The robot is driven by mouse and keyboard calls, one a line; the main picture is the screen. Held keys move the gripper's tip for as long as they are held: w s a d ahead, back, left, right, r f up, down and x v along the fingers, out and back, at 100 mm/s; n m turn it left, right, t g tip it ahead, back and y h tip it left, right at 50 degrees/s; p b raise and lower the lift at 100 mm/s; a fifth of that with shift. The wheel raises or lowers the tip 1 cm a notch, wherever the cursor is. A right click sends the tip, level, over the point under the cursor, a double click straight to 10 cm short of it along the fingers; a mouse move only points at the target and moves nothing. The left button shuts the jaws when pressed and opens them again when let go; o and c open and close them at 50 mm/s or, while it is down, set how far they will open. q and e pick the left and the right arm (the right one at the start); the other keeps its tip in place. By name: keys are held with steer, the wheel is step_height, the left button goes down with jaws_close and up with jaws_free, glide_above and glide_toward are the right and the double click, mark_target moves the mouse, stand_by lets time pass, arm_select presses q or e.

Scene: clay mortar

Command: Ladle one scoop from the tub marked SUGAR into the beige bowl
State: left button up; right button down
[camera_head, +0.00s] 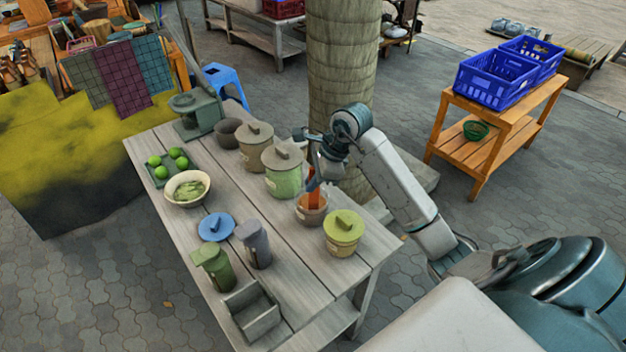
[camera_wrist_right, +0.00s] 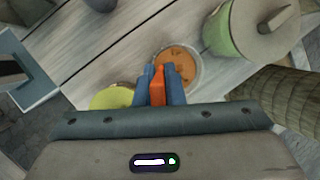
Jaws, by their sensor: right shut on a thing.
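My right gripper (camera_head: 314,180) is shut on the orange handle of the ladle (camera_head: 313,195) above an open brown tub (camera_head: 311,215). In the right wrist view, the gripper's blue fingers (camera_wrist_right: 160,88) clasp the orange handle (camera_wrist_right: 156,90). The open tub (camera_wrist_right: 183,62) shows orange-brown contents there. The ladle's lower end is hidden, and I cannot tell whether it is in the contents. The beige bowl (camera_head: 176,198) stands at the table's left with something greenish in it. I cannot read any tub's mark, so I cannot tell which is SUGAR. My left gripper is not in view.
A green lidded tub (camera_head: 284,180), a tan lidded tub (camera_head: 254,155) and a yellow-lidded tub (camera_head: 342,240) stand near the open tub. A thick post (camera_head: 343,70) rises behind.

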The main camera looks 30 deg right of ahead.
steer(key=shift+r+p, duration=2.05)
steer(key=shift+r, duration=2.7)
